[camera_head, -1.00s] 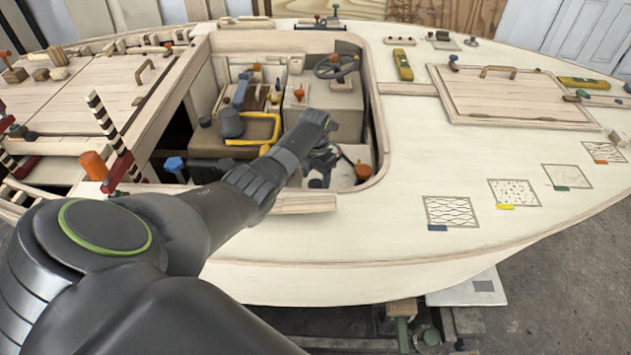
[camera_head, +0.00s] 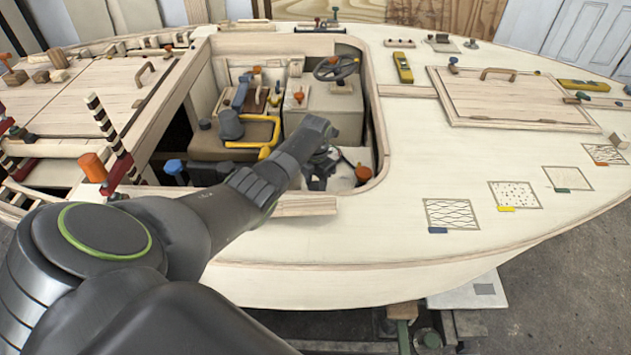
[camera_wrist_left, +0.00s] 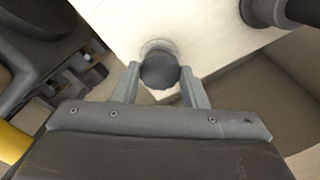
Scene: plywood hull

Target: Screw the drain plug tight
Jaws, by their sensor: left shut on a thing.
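The drain plug (camera_wrist_left: 158,72) is a dark round knob on a pale surface in the left wrist view. A lighter ring shows around its far side. My left gripper (camera_wrist_left: 160,84) is shut on the plug, one finger on each side. In the head view my left gripper (camera_head: 320,172) reaches down into the cockpit opening, near its front right corner. The plug cannot be made out there, behind the gripper and wrist. My right gripper is in neither view.
The cockpit rim (camera_head: 378,130) runs close to the right of my gripper, with an orange-topped peg (camera_head: 363,173) nearby.

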